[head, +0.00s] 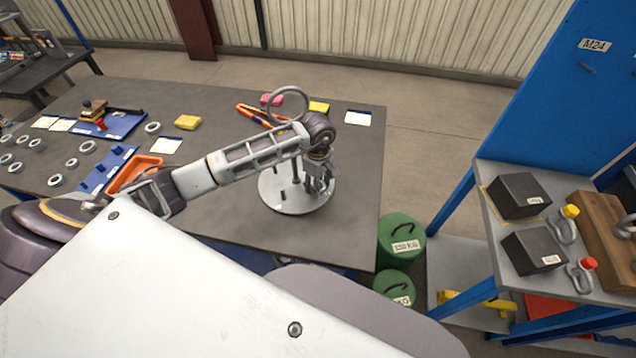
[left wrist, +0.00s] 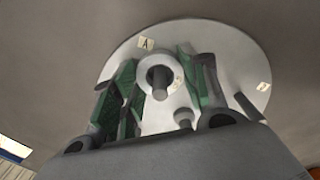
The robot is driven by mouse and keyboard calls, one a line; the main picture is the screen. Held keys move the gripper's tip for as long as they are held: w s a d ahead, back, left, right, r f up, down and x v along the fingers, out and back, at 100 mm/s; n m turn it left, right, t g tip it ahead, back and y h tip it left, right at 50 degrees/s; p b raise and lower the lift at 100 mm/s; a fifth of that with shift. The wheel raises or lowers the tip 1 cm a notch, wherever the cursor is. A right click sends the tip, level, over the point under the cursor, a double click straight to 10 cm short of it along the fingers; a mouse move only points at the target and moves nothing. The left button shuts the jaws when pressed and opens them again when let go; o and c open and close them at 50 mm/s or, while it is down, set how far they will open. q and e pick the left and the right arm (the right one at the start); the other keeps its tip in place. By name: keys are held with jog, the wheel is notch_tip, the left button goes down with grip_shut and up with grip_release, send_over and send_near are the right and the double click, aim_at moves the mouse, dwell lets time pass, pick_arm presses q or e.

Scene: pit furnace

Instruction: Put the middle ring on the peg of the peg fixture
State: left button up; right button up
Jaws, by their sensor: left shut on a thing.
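The peg fixture (head: 270,197) is a round pale plate with dark upright pegs, near the right end of the table. My left gripper (head: 319,186) points down over its right side. In the left wrist view the plate (left wrist: 235,58) lies below the fingers, with small labels, one marked A. A pale ring (left wrist: 146,72) sits between the green-padded fingers of my left gripper (left wrist: 166,88), around a grey peg (left wrist: 160,88). The gripper is shut on this ring. I cannot tell whether the ring rests on the plate. My right gripper is not in view.
Several loose rings (head: 55,181) lie at the table's left. A blue board with pegs (head: 108,170), an orange tray (head: 134,172), a yellow block (head: 187,122) and orange-handled pliers (head: 252,114) also lie there. Green canisters (head: 399,240) stand beyond the right edge.

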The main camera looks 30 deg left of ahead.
pick_arm(q)
jog(key=shift+f, duration=0.2)
jog(key=o, duration=0.9)
jog(key=shift+o, duration=1.1)
jog(key=shift+r, duration=0.15)
jog(key=shift+r, duration=0.15)
notch_tip(320, 180, up, 10)
jog(key=shift+r+b, duration=0.1)
jog(key=shift+b, duration=0.85)
jog(key=shift+r, duration=0.8)
